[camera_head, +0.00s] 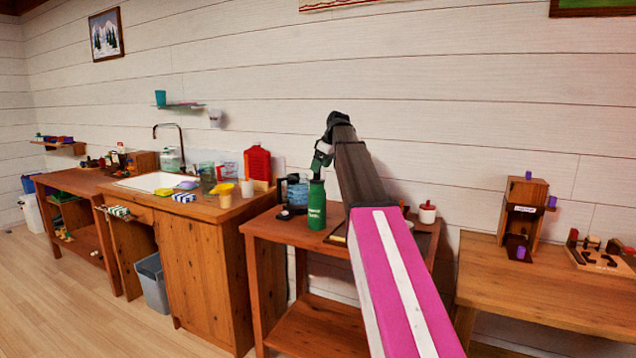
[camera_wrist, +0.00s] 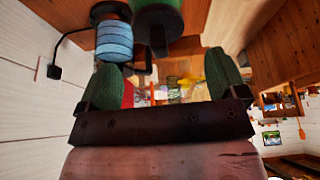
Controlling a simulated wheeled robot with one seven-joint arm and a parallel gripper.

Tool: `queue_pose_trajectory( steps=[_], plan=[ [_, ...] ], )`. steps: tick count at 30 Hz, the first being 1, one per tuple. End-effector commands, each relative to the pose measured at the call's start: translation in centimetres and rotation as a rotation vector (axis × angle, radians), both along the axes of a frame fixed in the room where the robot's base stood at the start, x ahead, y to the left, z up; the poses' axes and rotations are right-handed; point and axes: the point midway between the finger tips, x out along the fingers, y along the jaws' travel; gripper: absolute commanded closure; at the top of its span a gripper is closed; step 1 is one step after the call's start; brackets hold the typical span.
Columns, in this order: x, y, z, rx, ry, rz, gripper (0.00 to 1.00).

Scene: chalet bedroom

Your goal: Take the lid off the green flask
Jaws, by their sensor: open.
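The green flask (camera_head: 316,208) stands upright on the small wooden table in the head view. A narrow dark lid (camera_head: 316,174) is at its top. My gripper (camera_head: 321,160) is just above the flask, pointing down at a tilt. In the wrist view, which is upside down, the flask (camera_wrist: 165,8) hangs in from the top edge with the dark lid (camera_wrist: 157,40) below it. The green fingers of my gripper (camera_wrist: 163,65) are spread wide, with nothing held between them. The lid shows beyond the fingertips, apart from them as far as I can tell.
A blue kettle-like vessel (camera_head: 296,190) with black parts stands close left of the flask; it also shows in the wrist view (camera_wrist: 114,40). A red-lidded white pot (camera_head: 427,212) is at the right. The sink counter (camera_head: 225,208) holds several items further left. The wall is close behind.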

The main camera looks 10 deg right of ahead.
Motion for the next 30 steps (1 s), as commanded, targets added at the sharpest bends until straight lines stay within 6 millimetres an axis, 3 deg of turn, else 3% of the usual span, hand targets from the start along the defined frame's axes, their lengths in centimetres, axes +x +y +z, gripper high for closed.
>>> queue_pose_trajectory(
  steps=[13, 21, 24, 26, 30],
  plan=[
    [1.0, 1.2, -4.6, 0.000, 0.000, -0.001, 0.09],
    [1.1, 1.4, -5.0, 0.000, 0.000, -0.001, 0.09],
    [1.1, 1.4, -5.0, 0.000, 0.000, -0.001, 0.42],
    [1.1, 1.4, -5.0, 0.000, 0.000, -0.001, 0.58],
    [1.1, 1.4, -4.9, 0.000, 0.000, -0.001, 0.58]
  ],
)
